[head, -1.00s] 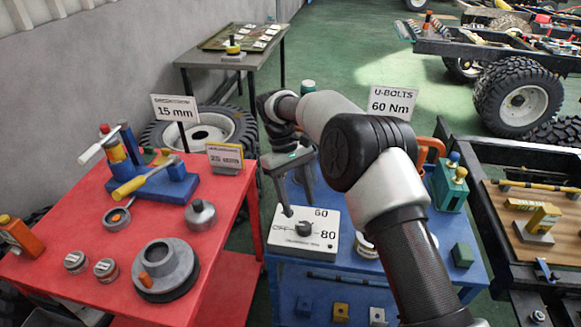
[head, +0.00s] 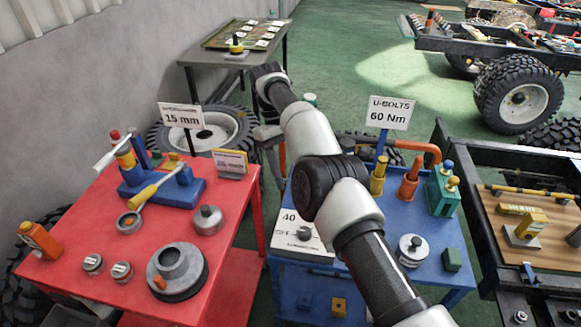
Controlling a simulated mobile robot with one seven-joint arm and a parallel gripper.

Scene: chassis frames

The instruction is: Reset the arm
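My arm reaches up from the bottom right of the head view, across the blue table (head: 438,285), and bends back toward the far side. My gripper (head: 275,165) hangs near the gap between the red table (head: 75,235) and the blue table. It is small and partly hidden by my own arm links, so I cannot tell if its fingers are apart. I see nothing held in it. The white dial box (head: 296,238) on the blue table shows "40" and part of "OFF"; my arm covers its right part.
A "60 Nm" sign (head: 390,112), an orange hook-shaped part (head: 418,147) and a green block with knobs (head: 440,190) stand on the blue table. The red table holds a blue fixture (head: 160,190) and a grey round part (head: 177,270). A grey table (head: 235,60) stands behind.

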